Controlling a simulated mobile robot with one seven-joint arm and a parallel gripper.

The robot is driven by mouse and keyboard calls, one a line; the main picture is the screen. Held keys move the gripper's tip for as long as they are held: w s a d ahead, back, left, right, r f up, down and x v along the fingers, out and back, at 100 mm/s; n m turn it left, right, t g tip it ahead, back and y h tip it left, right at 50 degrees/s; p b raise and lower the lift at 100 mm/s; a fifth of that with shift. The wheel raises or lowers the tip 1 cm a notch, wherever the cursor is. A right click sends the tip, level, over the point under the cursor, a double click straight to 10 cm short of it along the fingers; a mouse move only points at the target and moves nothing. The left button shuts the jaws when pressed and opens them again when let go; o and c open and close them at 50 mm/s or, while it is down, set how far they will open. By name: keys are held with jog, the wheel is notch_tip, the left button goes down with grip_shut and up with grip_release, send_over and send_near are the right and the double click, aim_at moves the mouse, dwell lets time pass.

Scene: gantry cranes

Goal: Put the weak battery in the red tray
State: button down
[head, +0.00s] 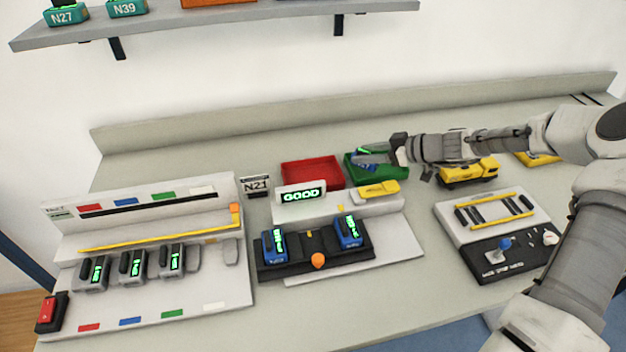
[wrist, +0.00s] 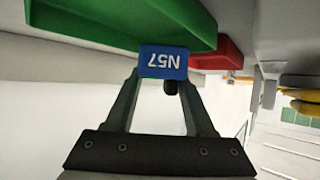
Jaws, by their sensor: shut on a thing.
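My gripper (wrist: 160,85) is shut on a blue battery (wrist: 163,62) labelled N57, which appears upside down in the wrist view. In the head view my gripper (head: 380,153) is over the green tray (head: 400,174), and something blue with a green glow shows there. I cannot tell whether the held battery touches the tray. The green tray also shows close by in the wrist view (wrist: 110,28). The red tray (head: 310,171) stands left of the green one and looks empty; it also shows in the wrist view (wrist: 210,55).
The tester (head: 290,215) reads GOOD and has two blue batteries (head: 273,244) (head: 349,231) in its cradle. A sign (head: 256,186) reads N21. A charging rack (head: 150,290) with several batteries is at left. A yellow truck (head: 470,172) and a joystick panel (head: 503,250) are at right.

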aim_at(357, 151)
jog(key=n+g, duration=0.1)
jog(key=n+g+y, duration=0.1)
jog(key=n, duration=0.1)
jog(key=shift+w+a+r+g, duration=0.2)
jog(key=shift+a+g, duration=0.1)
jog(key=shift+g, duration=0.1)
jog(key=shift+a+r+n+g, duration=0.2)
jog(key=shift+r+n+g, duration=0.1)
jog(key=shift+n+g, duration=0.3)
jog(key=r+n+g, duration=0.1)
jog(key=a+r+n+g, duration=0.1)
jog(key=shift+s+a+r+g+b, duration=0.25)
jog(key=shift+s+a+g+b, duration=0.05)
jog(key=shift+b, duration=0.1)
jog(key=r+n+g, duration=0.1)
jog(key=s+r+n+g, duration=0.1)
jog(key=r, duration=0.1)
jog(key=shift+d+r, duration=0.1)
jog(key=shift+r, duration=0.15)
jog(key=shift+r+n+g, duration=0.25)
jog(key=shift+n+g, duration=0.05)
jog(key=x, duration=0.8)
jog(key=w+x, duration=0.1)
jog(key=x, duration=0.4)
jog(key=shift+w+f, duration=0.1)
jog(key=shift+f, duration=2.15)
jog(key=shift+c, duration=1.2)
grip_release()
jog(key=shift+b, duration=0.3)
